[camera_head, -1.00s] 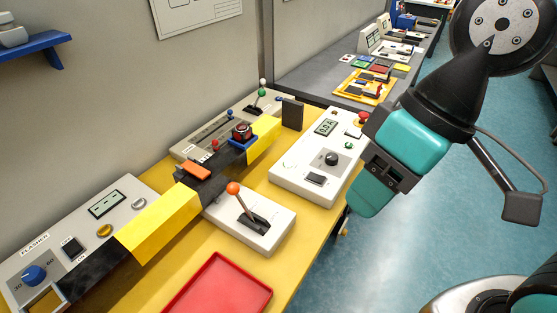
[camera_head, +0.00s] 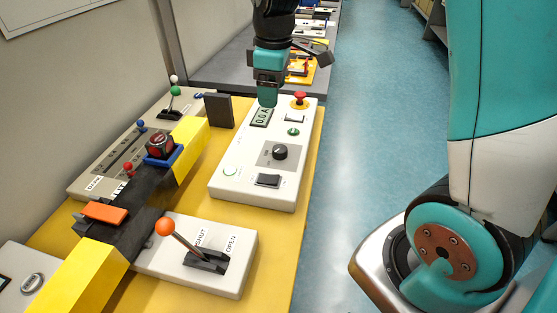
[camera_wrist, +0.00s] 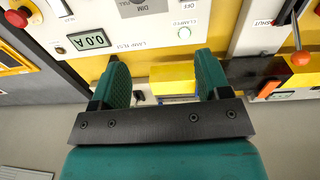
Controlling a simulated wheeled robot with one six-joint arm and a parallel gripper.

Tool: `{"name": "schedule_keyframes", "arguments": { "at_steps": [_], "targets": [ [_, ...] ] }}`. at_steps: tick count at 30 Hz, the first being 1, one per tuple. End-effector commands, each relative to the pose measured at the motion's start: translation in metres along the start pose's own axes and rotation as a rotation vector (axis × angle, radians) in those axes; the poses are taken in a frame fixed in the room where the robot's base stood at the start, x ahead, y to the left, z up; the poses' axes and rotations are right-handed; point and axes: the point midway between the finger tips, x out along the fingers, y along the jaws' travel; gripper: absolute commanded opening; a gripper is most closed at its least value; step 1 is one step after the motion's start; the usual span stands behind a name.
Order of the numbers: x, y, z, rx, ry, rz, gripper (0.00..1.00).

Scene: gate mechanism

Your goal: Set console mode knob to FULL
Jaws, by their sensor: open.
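The console (camera_head: 228,168) is a white panel on the yellow table. Its mode knob (camera_head: 280,152) is black and round on a grey plate; its pointer setting is too small to read. In the wrist view part of the knob's grey plate (camera_wrist: 150,7), with the word DIM, shows at the top edge. My gripper (camera_head: 267,100) hangs above the console's far end near its display (camera_head: 262,117), apart from the knob. In the wrist view my gripper (camera_wrist: 160,62) has its two green fingers wide apart with nothing between them.
The console also has a red mushroom button (camera_head: 300,99), a green button (camera_head: 293,132) and a black rocker switch (camera_head: 268,180). An orange-tipped lever (camera_head: 166,227) stands up nearby at the front left. A dark upright block (camera_head: 219,110) stands left of the console.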

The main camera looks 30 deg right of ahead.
Motion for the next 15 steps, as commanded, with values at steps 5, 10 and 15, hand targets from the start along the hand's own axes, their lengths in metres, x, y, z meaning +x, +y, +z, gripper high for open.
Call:
{"name": "schedule_keyframes", "arguments": {
  "at_steps": [5,10,15],
  "targets": [
    [0.033,0.038,0.007,-0.032,-0.049,0.020,0.70],
    [0.054,0.040,0.010,-0.035,-0.054,0.019,0.70],
    [0.092,0.040,0.013,-0.033,-0.055,0.017,0.70]
  ]
}}
